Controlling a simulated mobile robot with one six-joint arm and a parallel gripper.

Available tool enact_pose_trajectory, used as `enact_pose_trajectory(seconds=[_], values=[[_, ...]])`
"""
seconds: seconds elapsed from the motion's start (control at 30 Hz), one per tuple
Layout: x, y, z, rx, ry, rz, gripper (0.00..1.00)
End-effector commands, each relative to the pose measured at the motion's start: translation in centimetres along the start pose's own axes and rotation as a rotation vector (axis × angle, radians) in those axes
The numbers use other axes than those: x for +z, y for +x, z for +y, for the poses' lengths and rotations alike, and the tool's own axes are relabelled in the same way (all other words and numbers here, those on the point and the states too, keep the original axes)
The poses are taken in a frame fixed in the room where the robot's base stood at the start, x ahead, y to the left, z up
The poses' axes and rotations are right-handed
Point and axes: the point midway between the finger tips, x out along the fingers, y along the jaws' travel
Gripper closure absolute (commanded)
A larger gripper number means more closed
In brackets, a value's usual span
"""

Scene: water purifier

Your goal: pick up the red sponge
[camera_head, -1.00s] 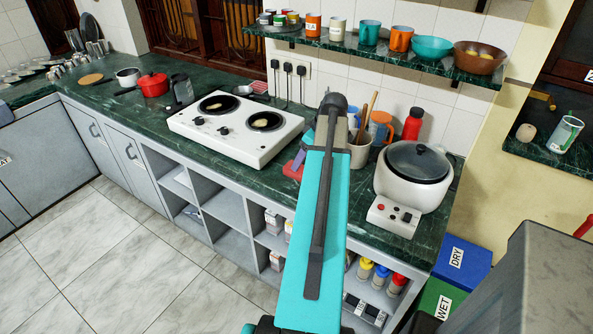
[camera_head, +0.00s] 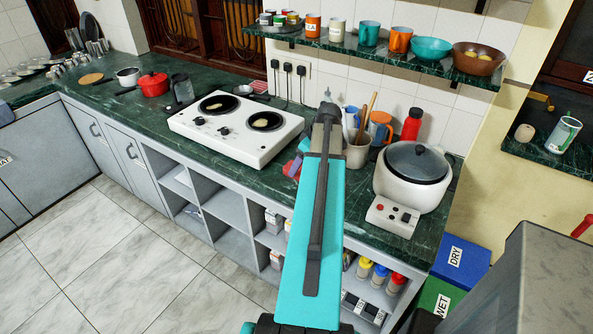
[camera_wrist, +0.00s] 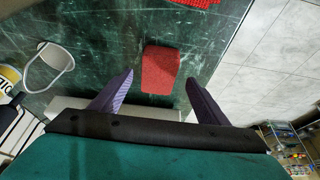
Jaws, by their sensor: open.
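The red sponge (camera_wrist: 161,70) lies on the dark green marble counter (camera_wrist: 100,62) in the wrist view, between and just beyond my two open fingers. My gripper (camera_wrist: 160,85) is open and empty, its purple fingertips to either side of the sponge in the picture, with no contact visible. In the head view a little of the red sponge (camera_head: 289,169) shows beside my gripper (camera_head: 297,163), close to the counter's front edge. My arm hides the rest of it there.
The white stove (camera_head: 235,136) stands left of my arm. A utensil pot (camera_head: 357,152) and a white cooker (camera_head: 412,180) are to the right. A white mug (camera_wrist: 56,60) shows left in the wrist view. A shelf (camera_head: 380,52) with cups and bowls hangs above.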

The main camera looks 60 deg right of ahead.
Motion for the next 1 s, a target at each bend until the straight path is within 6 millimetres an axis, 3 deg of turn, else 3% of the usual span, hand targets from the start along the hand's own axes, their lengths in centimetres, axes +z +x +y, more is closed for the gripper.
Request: enact_pose_trajectory(seconds=[0.4, 1.0], values=[[-0.1, 3.3, 0.2, -0.001, 0.000, 0.000, 0.31], [-0.1, 3.6, 0.2, 0.000, -0.001, 0.000, 0.31]])
